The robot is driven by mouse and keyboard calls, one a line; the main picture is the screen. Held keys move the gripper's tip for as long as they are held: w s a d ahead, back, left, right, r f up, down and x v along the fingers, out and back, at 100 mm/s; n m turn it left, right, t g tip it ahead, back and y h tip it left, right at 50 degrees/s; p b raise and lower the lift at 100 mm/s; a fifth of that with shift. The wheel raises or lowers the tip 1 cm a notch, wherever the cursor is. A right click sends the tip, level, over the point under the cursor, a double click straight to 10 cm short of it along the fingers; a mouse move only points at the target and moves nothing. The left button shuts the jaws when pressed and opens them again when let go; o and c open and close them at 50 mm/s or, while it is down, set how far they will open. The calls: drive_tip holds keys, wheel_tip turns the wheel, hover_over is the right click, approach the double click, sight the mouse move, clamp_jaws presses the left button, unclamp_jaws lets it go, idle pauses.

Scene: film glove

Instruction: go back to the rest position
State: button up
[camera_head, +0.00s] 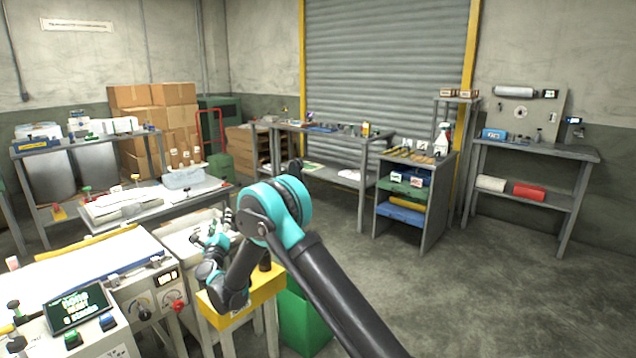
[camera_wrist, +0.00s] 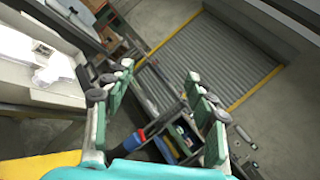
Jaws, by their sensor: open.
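My gripper (camera_head: 226,218) is small in the head view, above the grey-white machine side by the yellow-topped stand. In the wrist view my gripper (camera_wrist: 159,72) shows two green fingers spread wide apart. The space between them holds nothing; only the floor, shelving and shutter show behind. My black and teal arm is folded, rising from the lower right to a high elbow, then down and back up to the gripper. The fingertips are partly unclear in the head view.
A yellow-topped stand (camera_head: 243,303) lies below my wrist, with a green bin (camera_head: 303,322) beside it. A machine with a lit screen (camera_head: 75,308) is at the lower left. A grey tool cart (camera_head: 435,205) stands farther back. The floor (camera_head: 480,290) at right is clear.

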drive_tip(key=d+r+n+g+y, duration=0.2)
drive_tip(key=d+r+n+y, duration=0.3)
drive_tip(key=d+r+n, duration=0.45)
drive_tip(key=s+d+n+g, duration=0.4)
drive_tip(key=d+n, duration=0.4)
drive_tip(key=d, duration=0.3)
drive_tip(key=s+d+f+n+g+h, duration=0.2)
drive_tip(key=s+d+f, duration=0.4)
drive_tip(key=s+d, duration=0.5)
drive_tip(key=s+d+f+n+g+h, duration=0.3)
drive_tip(key=s+d+f, duration=0.4)
drive_tip(key=s+d, duration=0.4)
drive_tip(key=s+d+f+n+g+h, duration=0.3)
drive_tip(key=s+d+f+n+g, duration=0.1)
drive_tip(key=s+d, duration=0.8)
drive_tip(key=s+f+g, duration=0.1)
drive_tip(key=s+f, duration=0.1)
drive_tip(key=s, duration=0.1)
drive_tip(key=shift+f+g, duration=0.3)
drive_tip(key=shift+f, duration=0.1)
drive_tip(key=shift+d, duration=0.1)
